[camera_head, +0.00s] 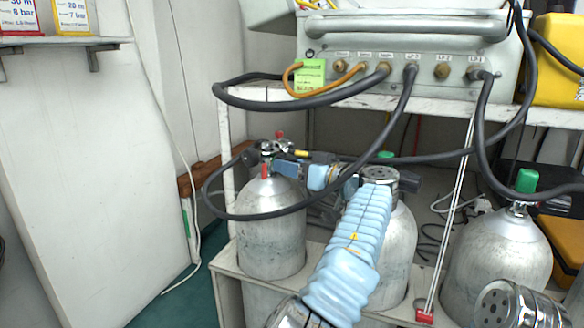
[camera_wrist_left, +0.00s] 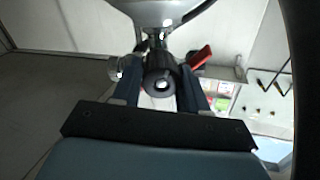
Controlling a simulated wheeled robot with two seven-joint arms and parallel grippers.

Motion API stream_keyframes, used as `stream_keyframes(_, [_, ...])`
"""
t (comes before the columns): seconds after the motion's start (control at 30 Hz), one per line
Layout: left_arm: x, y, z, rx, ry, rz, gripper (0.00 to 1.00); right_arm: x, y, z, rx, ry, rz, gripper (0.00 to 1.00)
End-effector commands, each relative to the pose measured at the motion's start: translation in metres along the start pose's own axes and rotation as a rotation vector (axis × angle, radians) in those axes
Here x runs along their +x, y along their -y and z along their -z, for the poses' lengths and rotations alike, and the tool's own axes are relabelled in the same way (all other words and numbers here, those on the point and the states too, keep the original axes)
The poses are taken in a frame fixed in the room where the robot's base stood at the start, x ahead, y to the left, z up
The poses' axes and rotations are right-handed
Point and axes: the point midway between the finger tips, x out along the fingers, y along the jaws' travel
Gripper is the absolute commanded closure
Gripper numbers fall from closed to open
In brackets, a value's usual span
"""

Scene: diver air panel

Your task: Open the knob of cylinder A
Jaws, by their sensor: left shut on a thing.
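Three grey cylinders stand in the rack in the head view: a left one (camera_head: 271,230), a middle one (camera_head: 398,245) partly behind my left arm, and a right one (camera_head: 497,258). I see no readable letter on them. My left gripper (camera_head: 284,169) is at the valve (camera_head: 268,150) of the left cylinder, reaching in from the right. In the left wrist view its fingers (camera_wrist_left: 160,92) are shut on a round black knob (camera_wrist_left: 161,72), one finger on each side. A red lever (camera_wrist_left: 199,57) sticks out beside the knob. My right gripper is not in view.
A grey panel box (camera_head: 410,70) with several hose ports sits on the white shelf above. Black hoses (camera_head: 408,100) hang down in front of the cylinders, one looping around the left cylinder. A yellow case (camera_head: 560,65) is at the right.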

Motion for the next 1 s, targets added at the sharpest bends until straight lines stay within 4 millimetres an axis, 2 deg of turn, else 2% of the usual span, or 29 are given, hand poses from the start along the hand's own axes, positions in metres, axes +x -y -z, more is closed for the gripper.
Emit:
stream_keyframes(0.3, [-0.0007, -0.0007, -0.0033, -0.103, 0.010, -0.002, 0.87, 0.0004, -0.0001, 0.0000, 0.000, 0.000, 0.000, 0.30])
stream_keyframes(0.8, [-0.0007, -0.0008, -0.0037, -0.120, 0.012, -0.003, 0.87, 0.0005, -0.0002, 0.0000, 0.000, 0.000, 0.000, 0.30])
stream_keyframes(0.83, [-0.0007, -0.0008, -0.0037, -0.119, 0.012, -0.003, 0.54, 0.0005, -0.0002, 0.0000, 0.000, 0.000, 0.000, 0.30])
stream_keyframes(1.0, [-0.0004, -0.0005, -0.0024, -0.120, 0.009, -0.004, 0.31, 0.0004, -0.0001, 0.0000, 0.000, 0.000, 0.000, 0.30])
